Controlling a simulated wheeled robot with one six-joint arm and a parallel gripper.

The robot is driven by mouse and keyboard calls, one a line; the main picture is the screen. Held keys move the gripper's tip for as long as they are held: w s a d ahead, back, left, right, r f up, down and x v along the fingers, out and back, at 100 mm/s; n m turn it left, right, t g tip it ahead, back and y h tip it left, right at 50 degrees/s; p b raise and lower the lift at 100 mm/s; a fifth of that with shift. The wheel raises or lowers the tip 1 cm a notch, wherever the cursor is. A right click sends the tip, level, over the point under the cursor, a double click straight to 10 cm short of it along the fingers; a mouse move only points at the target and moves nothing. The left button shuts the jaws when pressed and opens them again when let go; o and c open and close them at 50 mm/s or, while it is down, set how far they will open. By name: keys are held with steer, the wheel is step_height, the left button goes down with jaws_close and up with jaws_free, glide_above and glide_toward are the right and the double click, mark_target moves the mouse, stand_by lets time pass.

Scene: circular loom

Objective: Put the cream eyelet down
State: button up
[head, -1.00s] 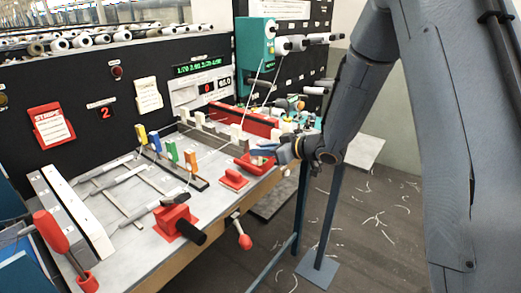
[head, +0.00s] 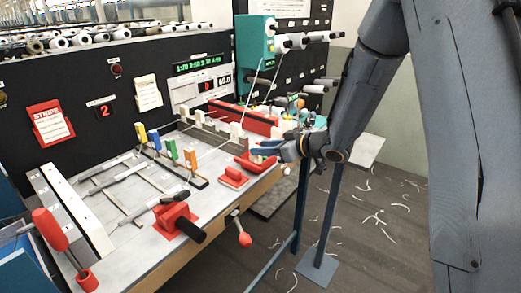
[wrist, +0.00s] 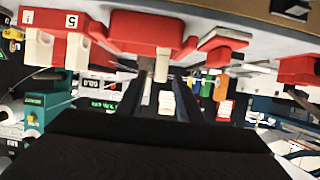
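My gripper (head: 264,148) is at the right end of the bench in the head view, above the red tray (head: 250,163). In the wrist view its two dark fingers (wrist: 164,85) stand a little apart. A cream piece (wrist: 162,68) shows in the gap between them. I cannot tell whether it is held or stands behind on the bench. The tray (wrist: 150,35) is at the top of this upside-down view. Cream eyelets (head: 235,131) stand in a row left of my gripper in the head view.
Yellow, blue, green and orange eyelets (head: 190,158) stand on a dark rack. A red block with a knob (head: 233,177) is left of the tray. A red clamp with a black handle (head: 178,218) is near the front edge. A teal unit (head: 256,42) stands behind.

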steer(key=b+v, duration=0.1)
steer(key=v, duration=0.9)
steer(key=s+d+f+m+h, duration=0.2)
steer(key=s+d+m+h, duration=0.15)
steer(key=d+h, duration=0.2)
steer(key=s+d+f+m+h, duration=0.2)
steer(key=d+f+m+h, duration=0.15)
steer(key=d+h, duration=0.2)
steer(key=s+f+m+g, duration=0.1)
steer(key=s+g, duration=0.2)
steer(key=s, duration=0.6)
steer(key=s+a+f+m+g, duration=0.1)
steer(key=s+g, duration=0.3)
steer(key=s, duration=0.5)
steer(key=shift+a+f+m, duration=0.15)
steer(key=shift+f+m, duration=0.15)
steer(key=shift+m, duration=0.4)
steer(key=shift+s, duration=0.2)
